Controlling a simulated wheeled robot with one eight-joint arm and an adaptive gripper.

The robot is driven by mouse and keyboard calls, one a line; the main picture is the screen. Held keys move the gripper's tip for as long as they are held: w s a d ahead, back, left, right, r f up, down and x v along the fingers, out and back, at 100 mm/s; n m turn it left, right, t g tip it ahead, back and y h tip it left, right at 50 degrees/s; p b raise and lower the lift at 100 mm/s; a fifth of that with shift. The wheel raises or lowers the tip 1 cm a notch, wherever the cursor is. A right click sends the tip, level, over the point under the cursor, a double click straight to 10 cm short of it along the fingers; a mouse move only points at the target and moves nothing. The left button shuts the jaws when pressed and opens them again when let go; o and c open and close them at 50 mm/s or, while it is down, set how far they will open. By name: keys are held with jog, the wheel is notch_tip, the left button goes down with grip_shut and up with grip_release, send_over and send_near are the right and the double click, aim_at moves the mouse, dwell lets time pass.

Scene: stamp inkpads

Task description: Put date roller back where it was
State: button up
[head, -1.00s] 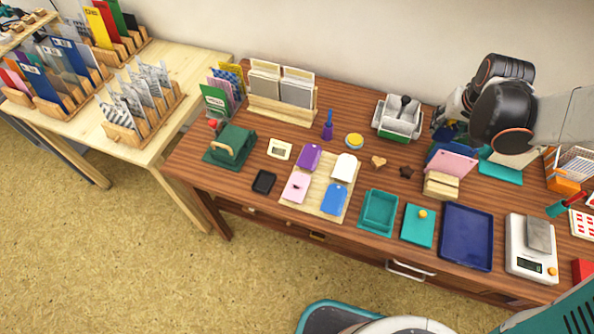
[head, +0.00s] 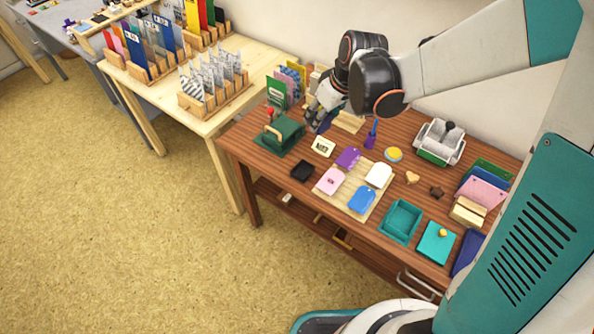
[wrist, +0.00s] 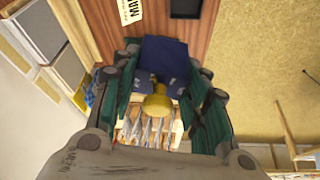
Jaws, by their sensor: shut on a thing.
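My gripper (head: 322,116) is over the left back part of the wooden desk, right of the green block with a wooden handle (head: 281,134). In the wrist view my gripper (wrist: 163,98) is shut on a dark blue piece with a brass-yellow knob, which I take to be the date roller (wrist: 163,52). Only a bit of dark blue shows between the fingers in the head view. The white printed card (head: 323,147) lies on the desk just in front of my gripper; its letters also show in the wrist view (wrist: 130,9).
A black pad (head: 302,171) and a wooden board with coloured tags (head: 340,195) lie in front. A purple stamp (head: 371,136) stands to the right. Card racks (head: 285,86) stand behind, partly hidden by my gripper. A pale side table (head: 235,118) adjoins on the left.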

jog(key=s+a+n+y, duration=0.1)
jog(key=a+n, duration=0.2)
jog(key=a, duration=0.2)
jog(key=shift+d+f+b, duration=0.15)
jog(key=shift+f+b, duration=1.55)
jog(key=shift+f, duration=2.95)
jog(key=shift+d+f+b, duration=0.1)
jog(key=shift+f+b, duration=1.55)
jog(key=shift+f, duration=3)
jog(key=shift+f, duration=0.1)
jog(key=o, duration=0.7)
jog(key=shift+f+g, duration=0.1)
jog(key=shift+g, duration=0.2)
jog(key=shift+c, duration=0.2)
jog(key=o, duration=0.4)
